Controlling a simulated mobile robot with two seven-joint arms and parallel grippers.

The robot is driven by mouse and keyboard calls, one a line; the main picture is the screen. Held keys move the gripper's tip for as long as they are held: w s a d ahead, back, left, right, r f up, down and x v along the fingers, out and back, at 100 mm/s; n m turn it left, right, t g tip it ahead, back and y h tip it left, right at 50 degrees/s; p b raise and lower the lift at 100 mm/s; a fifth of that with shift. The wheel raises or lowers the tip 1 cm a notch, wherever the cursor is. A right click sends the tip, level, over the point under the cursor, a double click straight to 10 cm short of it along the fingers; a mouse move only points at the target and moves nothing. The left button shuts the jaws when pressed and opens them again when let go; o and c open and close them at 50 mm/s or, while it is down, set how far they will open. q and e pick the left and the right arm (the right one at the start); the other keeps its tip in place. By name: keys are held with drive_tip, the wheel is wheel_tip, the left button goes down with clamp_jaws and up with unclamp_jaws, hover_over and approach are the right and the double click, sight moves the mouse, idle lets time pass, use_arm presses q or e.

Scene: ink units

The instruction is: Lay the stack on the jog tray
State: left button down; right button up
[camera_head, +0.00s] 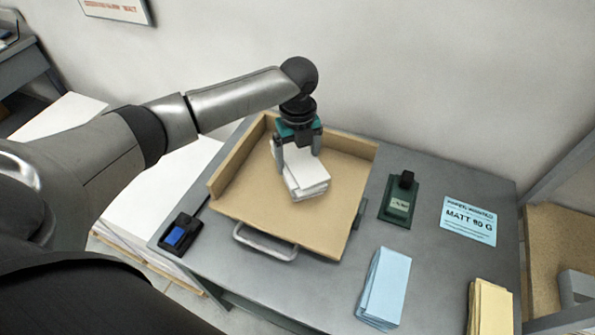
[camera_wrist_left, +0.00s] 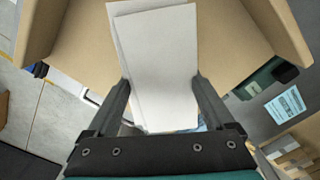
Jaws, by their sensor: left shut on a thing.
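The stack of white paper (camera_head: 305,185) is at the jog tray (camera_head: 250,203), over its tan floor, with sheets slightly fanned. I cannot tell whether it rests on the floor or hangs just above. The tray has raised walls at the back and left and a metal handle at the front. My left gripper (camera_head: 299,160) reaches down over the tray and is shut on the stack. In the left wrist view the stack (camera_wrist_left: 158,65) lies between the two fingers (camera_wrist_left: 160,85), with the tray (camera_wrist_left: 85,45) behind it. My right gripper is not in view.
The grey table (camera_head: 320,285) holds a blue paper stack (camera_head: 384,288), a yellow stack (camera_head: 490,307), a dark green device (camera_head: 399,200), a light-blue label sheet (camera_head: 468,221) and a black device with a blue part (camera_head: 179,236). A wall stands behind.

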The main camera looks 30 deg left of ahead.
sight(298, 159)
use_arm(q)
drive_tip(key=shift+f+b, duration=0.3)
drive_tip(key=shift+f, duration=1.9)
drive_tip(key=shift+f, duration=0.15)
unclamp_jaws()
wheel_tip(298, 159, up, 12)
drive_tip(key=shift+r+p, duration=0.15)
drive_tip(key=shift+p, duration=0.45)
